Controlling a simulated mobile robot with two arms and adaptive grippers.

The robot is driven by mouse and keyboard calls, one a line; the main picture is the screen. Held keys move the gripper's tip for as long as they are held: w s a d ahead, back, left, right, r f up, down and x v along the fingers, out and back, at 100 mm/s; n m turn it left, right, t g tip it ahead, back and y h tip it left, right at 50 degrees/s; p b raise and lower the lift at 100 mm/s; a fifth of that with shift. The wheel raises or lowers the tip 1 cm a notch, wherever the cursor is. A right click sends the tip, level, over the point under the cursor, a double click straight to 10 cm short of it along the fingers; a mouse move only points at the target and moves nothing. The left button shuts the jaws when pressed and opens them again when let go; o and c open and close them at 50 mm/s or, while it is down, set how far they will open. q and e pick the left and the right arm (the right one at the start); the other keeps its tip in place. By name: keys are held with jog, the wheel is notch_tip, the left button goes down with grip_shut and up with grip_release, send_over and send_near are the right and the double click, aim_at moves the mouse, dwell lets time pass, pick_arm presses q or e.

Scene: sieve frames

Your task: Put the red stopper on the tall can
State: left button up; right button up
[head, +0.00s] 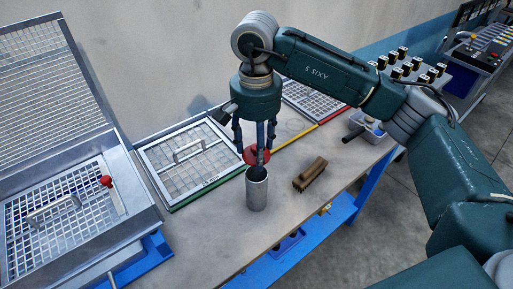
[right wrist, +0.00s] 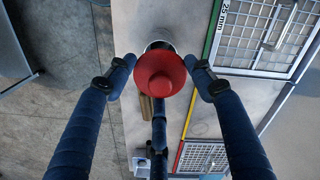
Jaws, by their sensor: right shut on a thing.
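The red stopper (head: 251,156) is held between the fingers of my right gripper (head: 257,150), which points down. In the right wrist view the round red stopper (right wrist: 160,75) sits between the dark blue fingers. The tall can (head: 257,192) is a grey metal cylinder standing upright on the bench. Its dark open mouth shows just below the stopper in the head view, so the stopper appears apart from the rim. In the right wrist view a bit of the can (right wrist: 158,45) shows behind the stopper, which hides most of it. My left gripper is not in view.
A wooden brush (head: 310,176) lies right of the can on the bench (head: 215,222). A green-edged sieve frame (head: 160,158) lies behind to the left. A large metal sieve box (head: 140,240) with a red knob stands at far left. Bare bench surrounds the can's front.

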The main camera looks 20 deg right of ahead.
notch_tip(320, 180, down, 3)
jog(key=shift+r+b, duration=0.15)
jog(key=shift+b, duration=1)
jog(key=shift+f+b, duration=1.85)
jog(key=shift+f, duration=0.15)
jog(key=o, duration=1.1)
notch_tip(320, 180, up, 12)
jog(key=shift+r, duration=0.1)
